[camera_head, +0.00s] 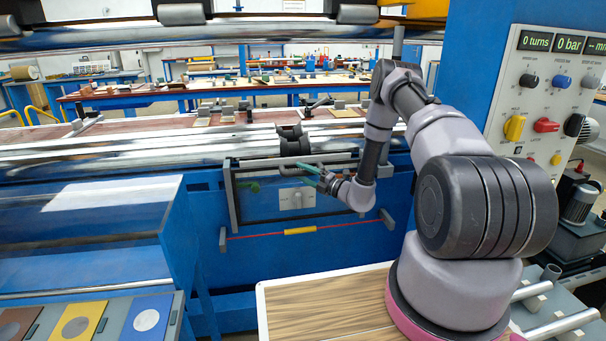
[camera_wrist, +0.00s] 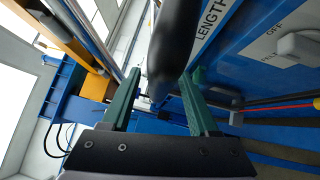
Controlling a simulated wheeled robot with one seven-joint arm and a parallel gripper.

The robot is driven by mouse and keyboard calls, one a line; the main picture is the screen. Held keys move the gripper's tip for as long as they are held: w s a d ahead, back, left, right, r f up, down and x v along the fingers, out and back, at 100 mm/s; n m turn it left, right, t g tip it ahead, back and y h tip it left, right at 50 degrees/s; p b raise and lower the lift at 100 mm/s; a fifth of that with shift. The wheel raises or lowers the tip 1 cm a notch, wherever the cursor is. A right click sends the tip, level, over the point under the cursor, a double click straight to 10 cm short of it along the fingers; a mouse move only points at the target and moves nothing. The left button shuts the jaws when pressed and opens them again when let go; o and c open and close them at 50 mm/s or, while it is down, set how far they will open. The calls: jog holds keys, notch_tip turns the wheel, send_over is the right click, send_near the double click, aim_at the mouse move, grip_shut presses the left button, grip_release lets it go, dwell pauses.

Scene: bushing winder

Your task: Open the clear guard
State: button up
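The clear guard (camera_head: 234,200) is a see-through panel in a grey frame on the front of the blue machine, standing upright in the head view. Behind it are a white switch plate and a green part. My gripper (camera_head: 310,174) is at the guard's upper middle, with its green fingers pointing left. In the wrist view my gripper (camera_wrist: 162,78) has its fingers apart, with a thick black rounded bar (camera_wrist: 172,45) between them. Gaps show beside the bar, so I see no firm grip. I cannot tell whether the bar is the guard's handle.
A red cord with a yellow tag (camera_head: 300,230) runs below the guard. Shiny rollers (camera_head: 120,155) lie above and left. A wooden-topped table (camera_head: 320,305) is in front. A control panel (camera_head: 550,95) stands at right. A clear-topped blue box (camera_head: 110,215) stands left.

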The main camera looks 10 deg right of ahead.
jog(key=v, duration=1)
jog(key=shift+s+d, duration=0.25)
jog(key=shift+s, duration=0.05)
jog(key=shift+f, duration=0.1)
jog(key=s+a+r+n+g, duration=0.3)
jog(key=s+r+n+g, duration=0.1)
jog(key=r+n, duration=0.35)
jog(key=s+a+r+n+g, duration=0.3)
jog(key=r+n+g, duration=0.25)
jog(key=r, duration=0.35)
jog(key=s+a+r+n+g, duration=0.4)
jog(key=r+n, duration=0.4)
jog(key=r, duration=0.1)
jog(key=s+d+r+n+t+h, duration=0.3)
jog(key=s+r+n+h, duration=0.3)
jog(key=s+r+n, duration=0.2)
jog(key=s+d+r+n+t+h, duration=0.4)
jog(key=s+r+n, duration=0.4)
jog(key=s, duration=0.5)
jog(key=shift+d+r+n+h, duration=0.4)
jog(key=shift+d+n+h, duration=0.25)
jog(key=shift+n+h, duration=0.45)
